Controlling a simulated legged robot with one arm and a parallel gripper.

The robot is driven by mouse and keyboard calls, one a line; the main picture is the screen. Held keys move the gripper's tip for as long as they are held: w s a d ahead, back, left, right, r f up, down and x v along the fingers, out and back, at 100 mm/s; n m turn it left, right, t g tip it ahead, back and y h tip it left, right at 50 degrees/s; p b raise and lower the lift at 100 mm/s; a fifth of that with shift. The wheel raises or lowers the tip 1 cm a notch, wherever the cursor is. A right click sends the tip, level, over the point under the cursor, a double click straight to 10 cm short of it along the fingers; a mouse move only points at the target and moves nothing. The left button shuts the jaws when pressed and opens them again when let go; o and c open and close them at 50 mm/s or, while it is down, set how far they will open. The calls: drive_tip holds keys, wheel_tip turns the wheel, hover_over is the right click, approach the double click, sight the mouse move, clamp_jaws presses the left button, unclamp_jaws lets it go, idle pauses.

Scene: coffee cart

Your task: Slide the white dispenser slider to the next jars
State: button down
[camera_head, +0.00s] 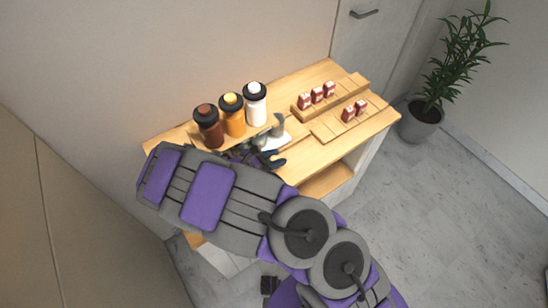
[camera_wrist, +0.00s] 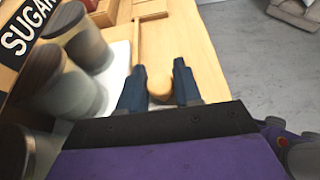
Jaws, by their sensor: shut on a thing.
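A row of three dispenser jars with black lids stands at the left of the cart top in the head view: a brown jar (camera_head: 208,128), an orange jar (camera_head: 232,116) and a white jar (camera_head: 256,104). The white slider (camera_head: 276,142) shows low beside the white jar, and its white plate also shows in the wrist view (camera_wrist: 119,62). My gripper (camera_head: 277,158) is in front of the jars. In the wrist view my gripper (camera_wrist: 159,82) has its dark fingers on both sides of a round wooden knob (camera_wrist: 160,80), shut on it. The knob's link to the slider is hidden.
A black SUGAR sign (camera_wrist: 26,26) and greyish cylinders (camera_wrist: 62,88) stand left in the wrist view. Small red-and-white packs (camera_head: 317,95) sit on a raised wooden holder, with more packs (camera_head: 349,114) in front. A plant (camera_head: 425,105) stands right of the cart; the floor there is clear.

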drive_tip(key=shift+a, duration=0.15)
drive_tip(key=shift+s+a+r+p, duration=0.15)
drive_tip(key=shift+a+p, duration=0.15)
drive_tip(key=shift+p, duration=0.15)
drive_tip(key=s+a+p, duration=0.2)
drive_tip(key=a, duration=0.1)
drive_tip(key=s+a+p, duration=0.1)
drive_tip(key=shift+a+p, duration=0.25)
drive_tip(key=shift+p, duration=0.05)
drive_tip(key=shift+s+a, duration=0.3)
drive_tip(key=shift+a, duration=0.15)
drive_tip(key=c, duration=0.9)
unclamp_jaws()
drive_tip(key=shift+f, duration=0.2)
